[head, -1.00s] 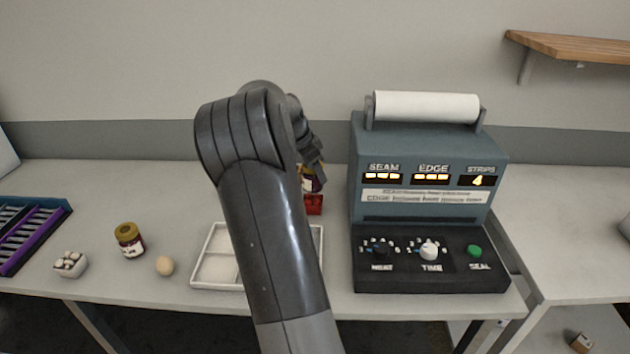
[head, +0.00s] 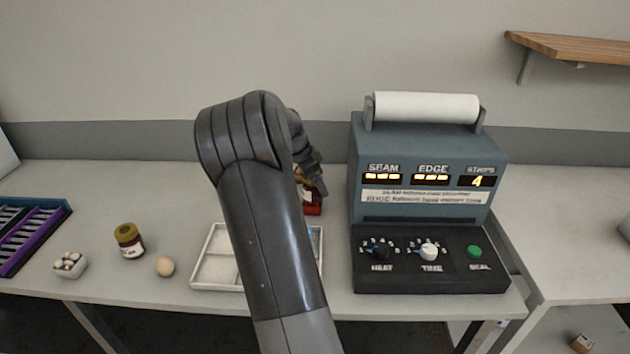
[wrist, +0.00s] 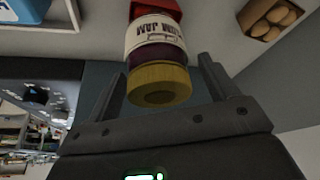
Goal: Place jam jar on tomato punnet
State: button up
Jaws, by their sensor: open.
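A jam jar with a yellow lid and a white label (wrist: 155,45) is between my gripper's fingers in the wrist view. My gripper (wrist: 162,68) is open, with a finger on each side of the lid. The red tomato punnet (wrist: 158,8) shows at the jar's far end, and the jar appears to rest on it. In the head view the punnet (head: 313,210) sits left of the sealing machine, the jar (head: 306,194) on it, partly hidden by my gripper (head: 313,182). The tomatoes cannot be made out.
A white divided tray (head: 207,282) is partly behind my arm. The sealing machine (head: 430,215) is close on the right. A brown box of round items (wrist: 247,28) shows in the wrist view.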

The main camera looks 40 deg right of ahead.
jog(key=shift+r, duration=0.15)
jog(key=v, duration=1.1)
jog(key=s+a+r+n+t+y, duration=0.1)
jog(key=s+a+r+n, duration=0.15)
jog(key=a, duration=0.35)
jog(key=s+a+r+n+t+y, duration=0.1)
jog(key=s+a+r+n+t, duration=0.15)
jog(key=a, duration=0.35)
jog(key=s+a+f+n+t+y, duration=0.1)
jog(key=s+a+n, duration=0.7)
jog(key=s+a, duration=0.2)
jog(key=s+a+f+n+t+y, duration=0.1)
jog(key=s+a+n+t, duration=0.1)
jog(key=s+a+n, duration=0.6)
jog(key=s+a, duration=0.2)
jog(key=a, duration=0.5)
jog(key=shift+f+n, duration=0.3)
